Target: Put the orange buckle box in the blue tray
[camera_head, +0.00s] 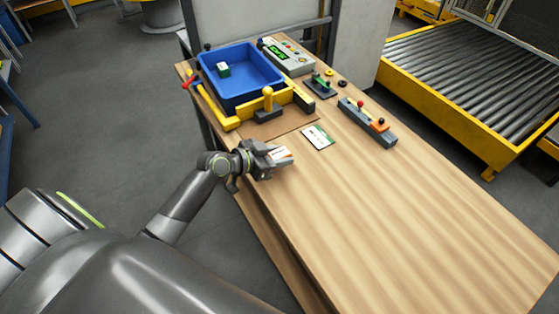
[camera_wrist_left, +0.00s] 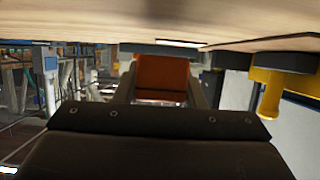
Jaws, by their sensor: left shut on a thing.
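The orange buckle box (camera_head: 281,156) shows white and orange at the tip of my left gripper (camera_head: 277,157) in the head view. In the left wrist view the orange box (camera_wrist_left: 162,72) sits between the two fingers of that gripper (camera_wrist_left: 160,90), which is shut on it. The gripper is at the table's left edge, in front of the blue tray and apart from it. The blue tray (camera_head: 258,94) stands at the table's far left corner with a small green and white box (camera_head: 223,69) inside. My right gripper is not in view.
A yellow bar fixture with a knob (camera_head: 268,98) stands between the gripper and the tray. A green and white card (camera_head: 318,137) lies right of the gripper. A grey control box (camera_head: 288,56) and a grey block with knobs (camera_head: 368,122) stand farther back. The table's near right is clear.

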